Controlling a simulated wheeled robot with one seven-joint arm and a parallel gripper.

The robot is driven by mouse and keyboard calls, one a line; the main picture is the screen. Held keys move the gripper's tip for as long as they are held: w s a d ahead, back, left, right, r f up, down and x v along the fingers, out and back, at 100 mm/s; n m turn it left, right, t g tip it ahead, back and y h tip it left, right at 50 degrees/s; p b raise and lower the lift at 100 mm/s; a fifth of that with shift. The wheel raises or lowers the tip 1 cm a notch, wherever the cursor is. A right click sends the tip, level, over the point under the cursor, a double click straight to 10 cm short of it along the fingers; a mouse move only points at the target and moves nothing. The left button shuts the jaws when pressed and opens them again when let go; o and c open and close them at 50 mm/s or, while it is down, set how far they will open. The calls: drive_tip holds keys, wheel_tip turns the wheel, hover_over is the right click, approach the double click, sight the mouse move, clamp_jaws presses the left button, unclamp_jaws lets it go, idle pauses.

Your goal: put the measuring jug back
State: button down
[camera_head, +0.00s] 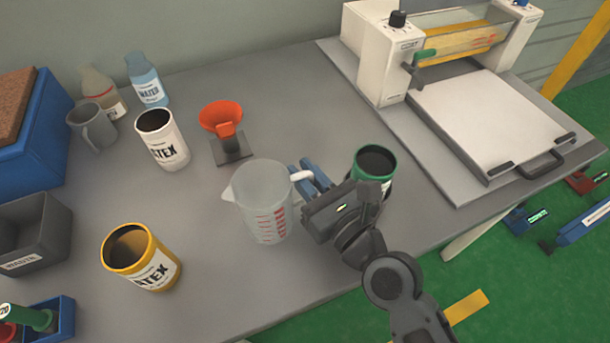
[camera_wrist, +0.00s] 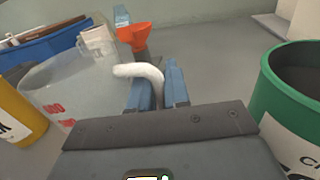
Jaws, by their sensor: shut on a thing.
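The clear measuring jug (camera_head: 262,200) with red markings stands upright in the middle of the grey table, its spout to the left and its white handle to the right. My gripper (camera_head: 308,180) is at its right side, with blue fingers around the handle. In the wrist view my gripper (camera_wrist: 158,88) is shut on the white handle (camera_wrist: 140,72), and the jug (camera_wrist: 72,90) is at the left. I cannot tell whether the jug's base touches the table.
A green-rimmed can (camera_head: 375,160) stands close to the right of my gripper. A red funnel (camera_head: 221,117) on a dark stand is behind the jug. A yellow can (camera_head: 140,258) and a white latex can (camera_head: 162,140) are to the left. A white machine (camera_head: 490,115) occupies the right.

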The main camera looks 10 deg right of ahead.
drive_tip(key=shift+f, duration=0.15)
drive_tip(key=c, duration=1.1)
unclamp_jaws()
drive_tip(key=shift+r, duration=0.25)
drive_tip(key=shift+s+d+f, duration=0.15)
drive_tip(key=shift+s, duration=0.1)
drive_tip(key=b+v, duration=0.3)
drive_tip(key=v, duration=0.7)
drive_tip(key=shift+s+d+b, duration=0.3)
drive_tip(key=shift+s+b, duration=0.05)
drive_tip(key=shift+s, duration=0.3)
